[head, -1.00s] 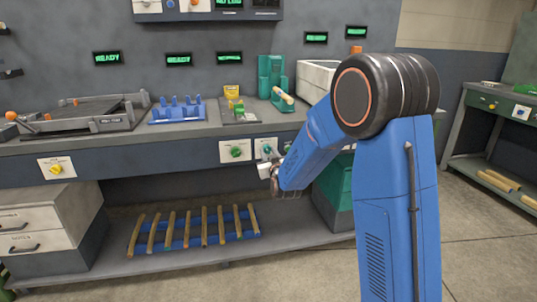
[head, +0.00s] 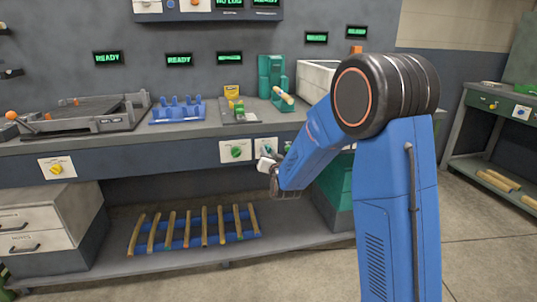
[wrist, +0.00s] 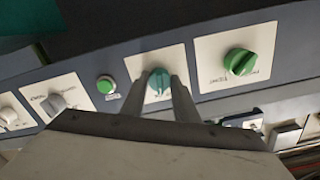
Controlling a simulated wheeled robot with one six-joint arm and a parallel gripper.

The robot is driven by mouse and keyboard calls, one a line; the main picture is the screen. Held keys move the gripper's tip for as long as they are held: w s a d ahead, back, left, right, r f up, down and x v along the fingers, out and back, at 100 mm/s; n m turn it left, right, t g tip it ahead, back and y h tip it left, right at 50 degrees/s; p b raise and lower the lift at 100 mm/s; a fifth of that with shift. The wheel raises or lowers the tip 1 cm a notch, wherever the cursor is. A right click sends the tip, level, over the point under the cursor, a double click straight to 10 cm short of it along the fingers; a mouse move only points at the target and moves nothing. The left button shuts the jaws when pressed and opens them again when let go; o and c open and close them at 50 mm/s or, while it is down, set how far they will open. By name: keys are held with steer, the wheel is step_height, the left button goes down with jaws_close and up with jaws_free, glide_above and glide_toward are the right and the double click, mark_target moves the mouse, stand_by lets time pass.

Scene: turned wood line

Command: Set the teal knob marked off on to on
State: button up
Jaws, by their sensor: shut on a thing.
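The teal knob (wrist: 158,82) sits on a white plate (wrist: 133,66) on the bench's front panel. In the wrist view my gripper (wrist: 160,88) has one finger on each side of the knob and is shut on it. The knob's label is too small to read and partly covered by the fingers. In the head view my gripper (head: 267,163) is at the bench front, and the teal knob (head: 267,149) shows just above it, partly hidden.
A green knob (wrist: 239,62) sits on the neighbouring plate, and a green button (wrist: 106,84) and a grey knob (wrist: 57,104) are on the other side. In the head view a shelf with wooden spindles (head: 205,227) lies below. A yellow knob (head: 56,169) is further left.

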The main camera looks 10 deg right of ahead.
steer(key=shift+m, duration=1.2)
steer(key=o, duration=1.1)
steer(key=shift+c, duration=0.2)
steer(key=shift+s, duration=0.1)
steer(key=s, duration=1.7)
steer(key=shift+s, duration=0.2)
